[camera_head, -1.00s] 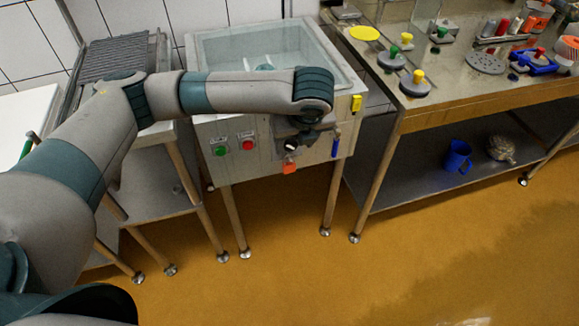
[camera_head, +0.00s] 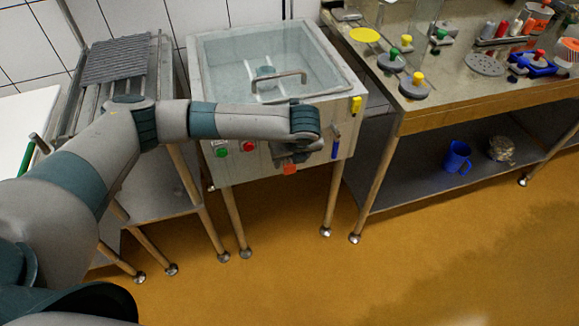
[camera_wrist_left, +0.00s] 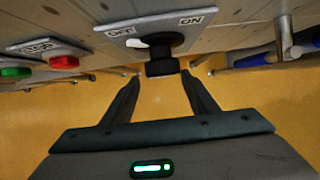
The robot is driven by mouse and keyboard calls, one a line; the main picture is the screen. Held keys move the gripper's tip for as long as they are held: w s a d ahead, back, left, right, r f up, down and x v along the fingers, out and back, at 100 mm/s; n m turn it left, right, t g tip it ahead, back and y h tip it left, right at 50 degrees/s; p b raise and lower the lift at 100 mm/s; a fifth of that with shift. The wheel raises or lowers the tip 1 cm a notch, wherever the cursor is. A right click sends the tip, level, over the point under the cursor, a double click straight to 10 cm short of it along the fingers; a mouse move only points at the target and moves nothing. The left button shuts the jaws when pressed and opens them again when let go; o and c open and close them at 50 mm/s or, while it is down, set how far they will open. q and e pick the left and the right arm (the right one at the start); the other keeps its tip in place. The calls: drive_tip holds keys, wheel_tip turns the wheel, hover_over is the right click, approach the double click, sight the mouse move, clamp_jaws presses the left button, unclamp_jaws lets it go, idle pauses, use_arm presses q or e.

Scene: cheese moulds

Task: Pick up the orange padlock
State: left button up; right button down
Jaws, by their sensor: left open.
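The orange padlock (camera_head: 289,168) hangs low on the front panel of the steel basin unit, in the head view. My left gripper (camera_head: 291,155) is in front of the panel, just above the padlock in the picture, and hides the switch there. In the left wrist view its two fingers (camera_wrist_left: 163,78) are open with nothing between them. A black rotary knob (camera_wrist_left: 161,62) on an OFF/ON plate (camera_wrist_left: 155,33) is just beyond the fingertips. I cannot make out the padlock in the wrist view. My right gripper is not in view.
The basin unit (camera_head: 230,165) has a green button (camera_head: 221,152) and a red button (camera_head: 248,147) left of the gripper. A blue item (camera_head: 335,147) hangs to the right, below a yellow one (camera_head: 356,106). A steel table (camera_head: 450,118) stands right. The floor in front is clear.

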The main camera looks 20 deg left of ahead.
sight(291, 162)
use_arm(q)
drive_tip(key=shift+f, duration=0.25)
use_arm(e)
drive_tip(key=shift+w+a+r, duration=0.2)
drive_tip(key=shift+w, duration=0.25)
use_arm(q)
drive_tip(key=x, duration=0.4)
drive_tip(key=shift+w+d+f+p, duration=0.2)
drive_tip(key=shift+w+p, duration=0.15)
drive_tip(key=shift+p, duration=0.05)
drive_tip(key=shift+w+f, duration=0.1)
drive_tip(key=shift+f, duration=0.2)
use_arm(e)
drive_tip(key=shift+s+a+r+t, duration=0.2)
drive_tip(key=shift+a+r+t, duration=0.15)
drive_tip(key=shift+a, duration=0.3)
use_arm(q)
drive_tip(key=shift+c, duration=0.3)
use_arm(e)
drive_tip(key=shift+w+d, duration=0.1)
